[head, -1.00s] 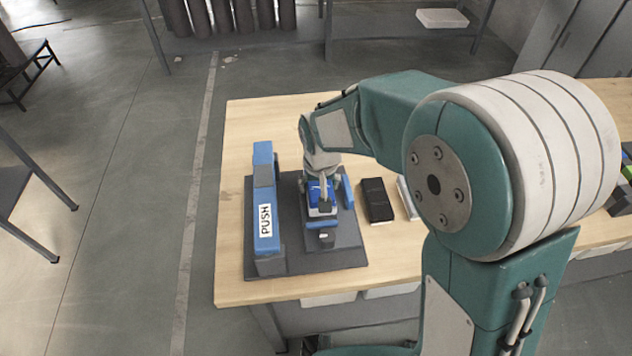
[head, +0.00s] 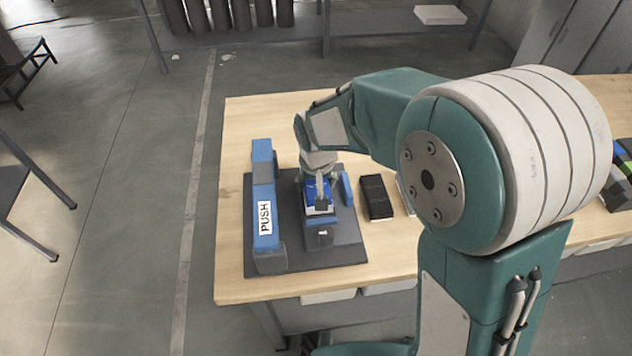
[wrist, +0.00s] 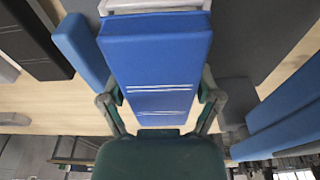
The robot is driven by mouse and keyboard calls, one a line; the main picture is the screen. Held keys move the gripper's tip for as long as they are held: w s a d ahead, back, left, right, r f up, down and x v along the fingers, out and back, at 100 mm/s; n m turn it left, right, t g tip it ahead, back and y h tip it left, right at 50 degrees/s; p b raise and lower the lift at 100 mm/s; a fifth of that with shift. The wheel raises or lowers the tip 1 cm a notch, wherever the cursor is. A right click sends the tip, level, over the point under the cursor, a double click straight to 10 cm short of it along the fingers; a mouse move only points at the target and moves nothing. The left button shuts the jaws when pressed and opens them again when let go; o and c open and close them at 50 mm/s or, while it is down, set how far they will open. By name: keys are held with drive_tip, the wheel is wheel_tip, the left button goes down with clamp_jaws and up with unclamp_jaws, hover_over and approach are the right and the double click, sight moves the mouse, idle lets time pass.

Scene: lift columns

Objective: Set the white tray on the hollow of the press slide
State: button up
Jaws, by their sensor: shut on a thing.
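The white tray (wrist: 150,5) shows as a pale rim at the top of the wrist view, with a blue block (wrist: 155,60) in it. In the head view the blue block (head: 312,194) is partly covered by my gripper (head: 320,190). The tray is over the press slide (head: 322,240), between the blue PUSH column (head: 264,205) and a short blue post (head: 347,190). The hollow is hidden under the tray; I cannot tell whether they touch.
The press stands on a dark base plate (head: 300,262) near the left end of the wooden table (head: 240,130). A black box (head: 376,197) lies right of it, with a pale object partly hidden beside it. My arm covers the table's middle. Coloured parts lie far right.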

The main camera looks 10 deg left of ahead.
drive_tip(key=shift+a+f, duration=0.15)
drive_tip(key=shift+f, duration=0.05)
drive_tip(key=shift+d+f, duration=0.2)
drive_tip(key=shift+f, duration=0.45)
idle(1.0)
drive_tip(key=o, duration=0.9)
drive_tip(key=shift+o, duration=0.2)
drive_tip(key=shift+r, duration=3.55)
drive_tip(key=shift+s, duration=0.1)
